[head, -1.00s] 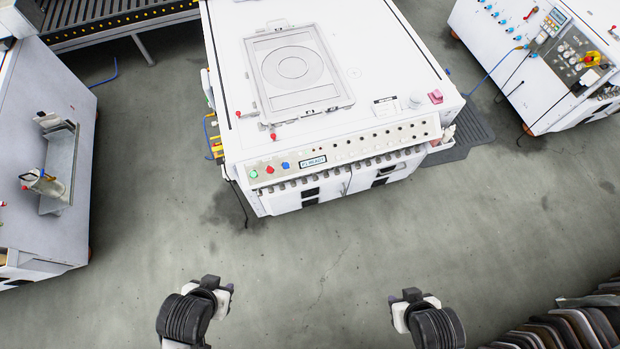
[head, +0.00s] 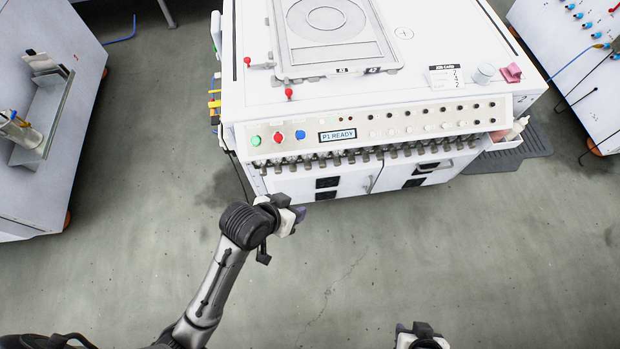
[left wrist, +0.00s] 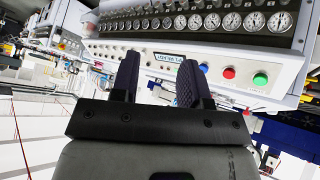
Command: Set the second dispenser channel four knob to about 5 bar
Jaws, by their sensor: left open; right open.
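The white machine (head: 300,112) has a slanted front panel (head: 365,125) with small dark knobs (head: 426,111) in a row and pale round parts below them. Which one is channel four of the second dispenser I cannot tell. In the left wrist view a row of round dial gauges (left wrist: 231,21) shows above the panel; their readings are too small to read. My left gripper (head: 296,215) is open and empty, in front of and below the panel, apart from it. Its two dark fingers also show in the left wrist view (left wrist: 160,85). My right gripper (head: 422,330) is open at the bottom edge, far from the machine.
Green (head: 255,140), red (head: 277,137) and blue (head: 300,135) buttons and a "P1 READY" display (head: 338,135) sit at the panel's left. Metal fittings line its lower edge.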

